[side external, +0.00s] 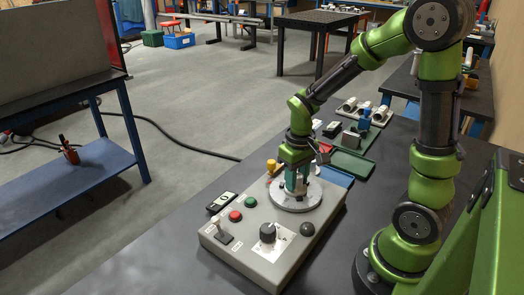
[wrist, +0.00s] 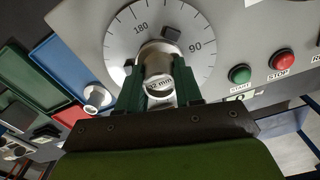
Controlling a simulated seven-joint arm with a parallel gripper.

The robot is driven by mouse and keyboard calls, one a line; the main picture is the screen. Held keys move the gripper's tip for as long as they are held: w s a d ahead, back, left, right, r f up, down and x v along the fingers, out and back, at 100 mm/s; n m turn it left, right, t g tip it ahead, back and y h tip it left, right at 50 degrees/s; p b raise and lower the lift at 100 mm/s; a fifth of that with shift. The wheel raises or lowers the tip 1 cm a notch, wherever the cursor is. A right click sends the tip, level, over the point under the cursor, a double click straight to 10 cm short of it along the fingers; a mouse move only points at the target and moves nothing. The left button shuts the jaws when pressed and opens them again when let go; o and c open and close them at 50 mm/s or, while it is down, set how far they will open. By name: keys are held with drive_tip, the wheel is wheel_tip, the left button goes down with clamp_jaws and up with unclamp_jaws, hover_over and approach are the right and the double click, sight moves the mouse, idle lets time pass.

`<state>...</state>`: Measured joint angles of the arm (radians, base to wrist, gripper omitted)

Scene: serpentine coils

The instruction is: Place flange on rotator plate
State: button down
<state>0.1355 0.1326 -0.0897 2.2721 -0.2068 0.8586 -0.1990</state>
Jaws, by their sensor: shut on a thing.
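The rotator plate (side external: 314,194) is a round grey disc on top of the control box; in the wrist view its face (wrist: 197,62) carries angle marks such as 90 and 180. My gripper (side external: 296,188) points down over the plate. In the wrist view its green fingers (wrist: 158,88) are shut on the flange (wrist: 157,62), a metallic cylindrical part with a label ending in "mm". The flange is over the plate's face; I cannot tell whether it touches it. In the side view the fingers mostly hide the flange.
The control box (side external: 250,255) has a black knob (side external: 268,232), red (side external: 235,216) and green (side external: 250,201) buttons and a switch. Behind the plate lie a blue tray (side external: 338,177) and a green tray (side external: 352,163). A pale round part (wrist: 97,96) sits near the trays.

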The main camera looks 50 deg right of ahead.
drive_tip(key=shift+f, duration=0.15)
drive_tip(key=c, duration=0.8)
unclamp_jaws()
drive_tip(key=shift+o, duration=0.2)
wheel_tip(320, 180, up, 12)
drive_tip(key=s+a+r+t+y, duration=0.1)
drive_tip(key=s+a+r+t, duration=0.1)
drive_tip(key=a, duration=0.3)
drive_tip(key=s+a+r+m+t+y, duration=0.1)
drive_tip(key=s+a+r+t, duration=0.2)
drive_tip(key=a+t, duration=0.1)
drive_tip(key=shift+s+a+t, duration=0.25)
drive_tip(key=shift+a+t, duration=0.15)
drive_tip(key=shift+t, duration=0.2)
